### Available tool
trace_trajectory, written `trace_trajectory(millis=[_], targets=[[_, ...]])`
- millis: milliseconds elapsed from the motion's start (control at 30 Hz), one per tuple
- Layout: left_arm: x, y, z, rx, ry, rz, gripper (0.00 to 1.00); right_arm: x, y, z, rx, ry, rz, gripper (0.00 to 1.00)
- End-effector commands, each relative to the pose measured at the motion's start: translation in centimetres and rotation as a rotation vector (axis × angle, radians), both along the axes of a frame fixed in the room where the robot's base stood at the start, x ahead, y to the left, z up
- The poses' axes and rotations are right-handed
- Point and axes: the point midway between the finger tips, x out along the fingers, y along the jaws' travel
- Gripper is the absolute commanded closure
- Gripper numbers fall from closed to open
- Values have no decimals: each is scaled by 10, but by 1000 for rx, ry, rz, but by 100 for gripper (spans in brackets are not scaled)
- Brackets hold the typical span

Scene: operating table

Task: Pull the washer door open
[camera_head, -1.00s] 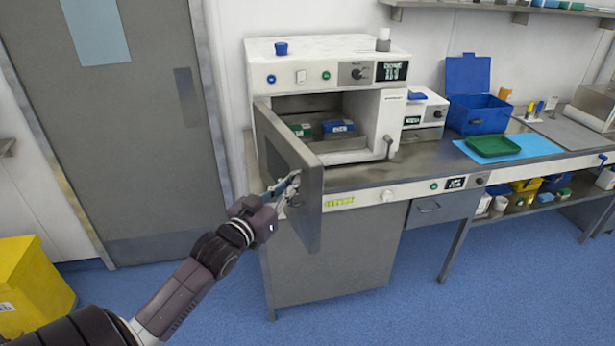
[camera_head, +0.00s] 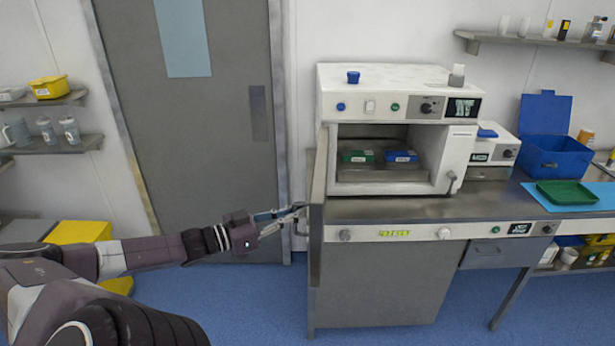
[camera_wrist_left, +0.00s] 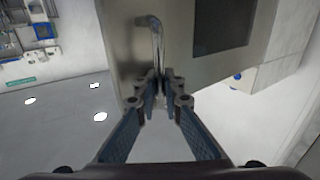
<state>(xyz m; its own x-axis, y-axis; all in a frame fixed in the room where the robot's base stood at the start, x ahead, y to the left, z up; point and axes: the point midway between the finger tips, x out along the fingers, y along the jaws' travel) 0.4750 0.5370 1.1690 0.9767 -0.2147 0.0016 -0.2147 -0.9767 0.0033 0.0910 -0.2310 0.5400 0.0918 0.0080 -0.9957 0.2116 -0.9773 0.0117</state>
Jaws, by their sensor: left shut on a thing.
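The washer (camera_head: 398,90) stands on the steel counter with its chamber open to view. Its grey door (camera_head: 318,200) is swung wide to the left and shows nearly edge-on in the head view. In the left wrist view the door (camera_wrist_left: 180,50) fills the upper middle, with a bar handle (camera_wrist_left: 157,42) on it. My left gripper (camera_head: 299,212) is at the door's outer side, shut on the handle; its fingers also show in the left wrist view (camera_wrist_left: 160,88). My right gripper is not in view.
A green box (camera_head: 357,157) and a blue box (camera_head: 400,157) sit inside the chamber. A grey room door (camera_head: 200,130) stands behind my left arm. A yellow bin (camera_head: 78,232) is at the left. Blue floor lies below.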

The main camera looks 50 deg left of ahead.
Motion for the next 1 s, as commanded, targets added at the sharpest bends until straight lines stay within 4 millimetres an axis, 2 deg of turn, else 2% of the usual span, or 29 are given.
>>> trace_trajectory(millis=[200, 700, 733, 867, 1000], targets=[[-8, 7, -5, -1, 11, -23, 100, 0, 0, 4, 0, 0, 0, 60], [-9, 9, -7, 0, 13, -28, 100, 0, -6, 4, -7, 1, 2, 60], [-9, 9, -7, 0, 13, -28, 89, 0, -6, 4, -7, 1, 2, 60], [-9, 9, -5, 0, 9, -28, 75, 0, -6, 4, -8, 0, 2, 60], [-8, 9, -3, 1, 6, -28, 75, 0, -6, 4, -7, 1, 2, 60]])
